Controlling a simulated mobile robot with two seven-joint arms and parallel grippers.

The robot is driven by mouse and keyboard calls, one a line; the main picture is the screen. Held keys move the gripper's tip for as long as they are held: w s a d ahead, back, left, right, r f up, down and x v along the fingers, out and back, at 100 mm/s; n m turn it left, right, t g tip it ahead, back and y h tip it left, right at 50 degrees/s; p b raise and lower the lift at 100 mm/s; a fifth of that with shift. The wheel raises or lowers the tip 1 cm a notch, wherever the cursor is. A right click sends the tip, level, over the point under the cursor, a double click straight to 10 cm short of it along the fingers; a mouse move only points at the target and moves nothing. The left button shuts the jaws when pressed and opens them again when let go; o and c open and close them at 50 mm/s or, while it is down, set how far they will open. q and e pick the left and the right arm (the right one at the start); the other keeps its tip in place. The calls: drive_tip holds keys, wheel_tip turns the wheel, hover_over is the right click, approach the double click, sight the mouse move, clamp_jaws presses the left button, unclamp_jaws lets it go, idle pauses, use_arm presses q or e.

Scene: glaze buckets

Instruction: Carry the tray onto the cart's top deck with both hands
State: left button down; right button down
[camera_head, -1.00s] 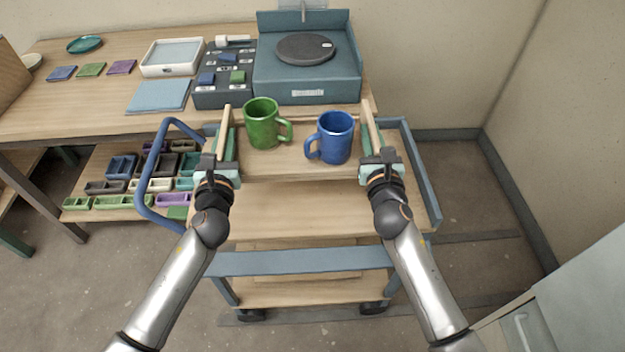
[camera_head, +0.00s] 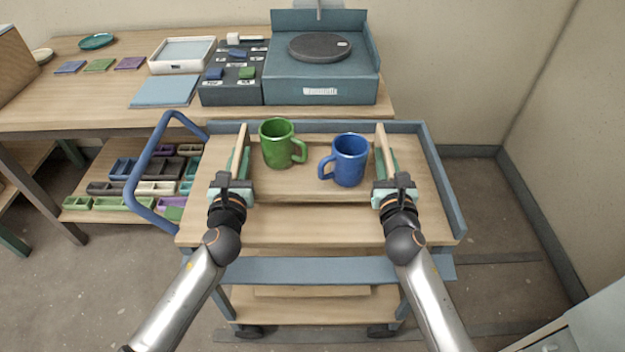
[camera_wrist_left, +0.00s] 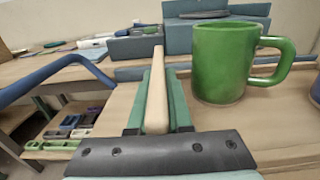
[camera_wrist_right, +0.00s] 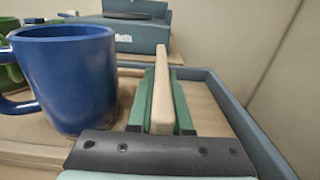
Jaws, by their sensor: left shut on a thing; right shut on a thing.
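The wooden tray (camera_head: 310,194) is over the cart's top deck (camera_head: 300,228), level, with a green mug (camera_head: 277,144) and a blue mug (camera_head: 346,160) standing upright on it. I cannot tell whether its underside touches the deck. My left gripper (camera_head: 236,178) is shut on the tray's left side wall, which shows between its fingers in the left wrist view (camera_wrist_left: 157,95). My right gripper (camera_head: 388,178) is shut on the right side wall, also seen in the right wrist view (camera_wrist_right: 162,95). The green mug (camera_wrist_left: 222,65) is beside the left fingers; the blue mug (camera_wrist_right: 68,80) is beside the right.
The cart has a raised blue rim (camera_head: 443,180) and a blue handle (camera_head: 140,175) at its left. Behind it, a workbench (camera_head: 60,110) carries a blue scale-like device (camera_head: 320,80) and a white tray (camera_head: 182,55). A lower shelf holds several small bins (camera_head: 155,188).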

use_arm(q)
drive_tip(key=shift+a, duration=0.1)
